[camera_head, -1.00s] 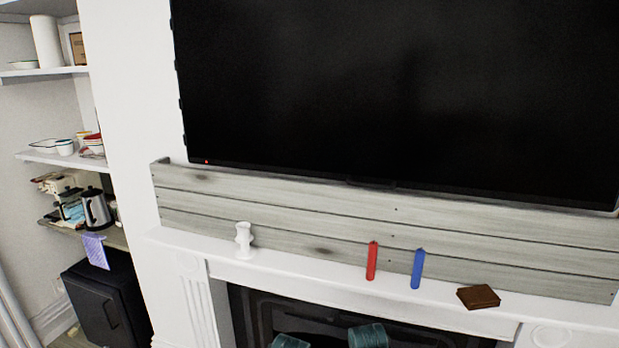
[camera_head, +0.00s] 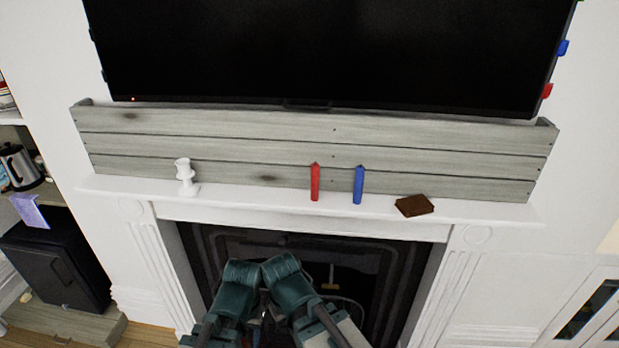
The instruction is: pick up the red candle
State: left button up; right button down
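The red candle (camera_head: 315,183) stands upright on the white mantel shelf (camera_head: 260,204), in front of the grey wooden boards. The blue candle (camera_head: 359,186) stands upright just to its right, with a small gap between them. A white candle holder (camera_head: 185,177) stands empty farther left on the shelf. My two teal arms show at the bottom centre, below the shelf and well apart from the candles. I can make out no gripper fingers; both grippers are out of sight. Nothing touches or hides the red candle.
A dark brown flat block (camera_head: 414,206) lies on the shelf right of the blue candle. A large black television (camera_head: 320,55) hangs above the boards (camera_head: 230,148). The dark fireplace opening (camera_head: 390,275) is below the shelf. A black cabinet (camera_head: 55,265) stands at the left.

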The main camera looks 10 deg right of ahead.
aim_at(315, 168)
jog(key=j+z, duration=0.1)
jog(key=z, duration=0.3)
jog(key=k+z, duration=0.15)
jog(key=z, duration=0.25)
jog(key=k+j+z, duration=0.1)
jog(key=z, duration=0.35)
jog(key=k+z, duration=0.1)
jog(key=z, duration=0.3)
